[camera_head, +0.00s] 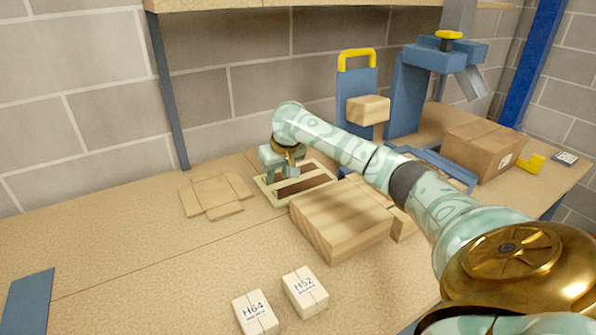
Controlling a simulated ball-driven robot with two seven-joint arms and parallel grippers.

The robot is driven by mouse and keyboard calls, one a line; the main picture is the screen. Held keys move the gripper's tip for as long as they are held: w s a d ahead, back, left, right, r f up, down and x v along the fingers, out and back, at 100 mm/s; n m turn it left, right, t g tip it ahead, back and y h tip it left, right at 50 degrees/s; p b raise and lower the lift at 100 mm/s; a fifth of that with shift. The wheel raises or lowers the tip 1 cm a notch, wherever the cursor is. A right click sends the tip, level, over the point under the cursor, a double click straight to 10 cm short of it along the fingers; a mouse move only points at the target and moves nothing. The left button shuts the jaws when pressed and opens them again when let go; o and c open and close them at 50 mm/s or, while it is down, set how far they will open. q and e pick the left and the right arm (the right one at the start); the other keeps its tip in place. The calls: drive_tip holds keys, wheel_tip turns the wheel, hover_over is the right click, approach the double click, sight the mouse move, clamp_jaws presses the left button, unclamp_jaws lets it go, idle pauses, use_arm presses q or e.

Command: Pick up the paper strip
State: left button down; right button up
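I cannot make out a paper strip for certain in the head view. My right gripper (283,177) points down over a shallow pale wooden tray (322,168) with dark brown slots, near its left end. The gripper's fingertips are small and partly merge with the tray, so I cannot tell if they are apart or hold anything. They hide part of the tray. My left gripper is not in view.
A wooden block (340,222) stands just in front of the tray. A flat cardboard piece (215,195) lies left of it. Two small labelled boxes, H64 (256,312) and H52 (305,291), sit in front. A blue press (405,95) and a carton (482,150) stand back right.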

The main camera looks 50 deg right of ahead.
sight(276, 196)
drive_tip(key=b+x, duration=0.1)
drive_tip(key=x, duration=0.2)
drive_tip(key=shift+f, duration=0.15)
drive_tip(key=b+x, duration=0.2)
drive_tip(key=s+b+x, duration=0.1)
drive_tip(key=x, duration=0.1)
drive_tip(key=shift+w+d+f+b, duration=0.15)
drive_tip(key=shift+d+f+b, duration=0.2)
drive_tip(key=shift+f, duration=0.1)
drive_tip(key=shift+w+f, duration=0.25)
drive_tip(key=shift+f, duration=0.05)
drive_tip(key=shift+r, duration=0.25)
clamp_jaws()
